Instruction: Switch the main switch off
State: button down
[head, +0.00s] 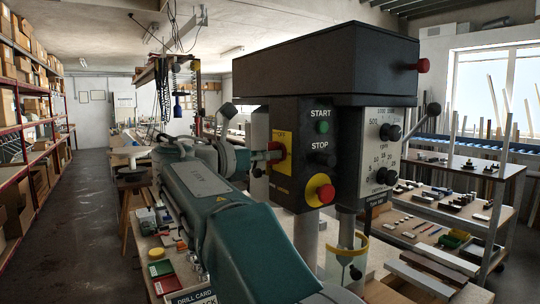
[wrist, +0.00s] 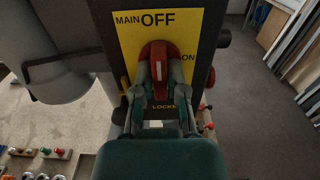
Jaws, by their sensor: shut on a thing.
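The main switch is a red rotary handle (wrist: 157,58) on a yellow plate (wrist: 185,24) marked MAIN, OFF and ON. In the wrist view the handle stands upright, its top end just below the word OFF. ON is to its right. My gripper (wrist: 158,78) is shut on the handle, one finger on each side. The fingers hide part of the handle and plate. In the head view the yellow plate (head: 288,160) is on the left side of the black drill press (head: 302,130). My gripper (head: 262,157) reaches it from the left.
The front of the drill press has a green START button (head: 322,127), a black STOP button (head: 322,159) and a red emergency knob (head: 320,190). A bench with small parts lies below my arm. A trolley (head: 450,175) stands at right, shelves (head: 30,110) at far left.

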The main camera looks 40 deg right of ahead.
jog(key=shift+w+f, duration=0.1)
jog(key=shift+f, duration=0.05)
jog(key=c, duration=0.7)
grip_release()
jog(key=shift+a, duration=0.2)
jog(key=a, duration=1.2)
jog(key=shift+w+a, duration=0.1)
jog(key=shift+w, duration=0.3)
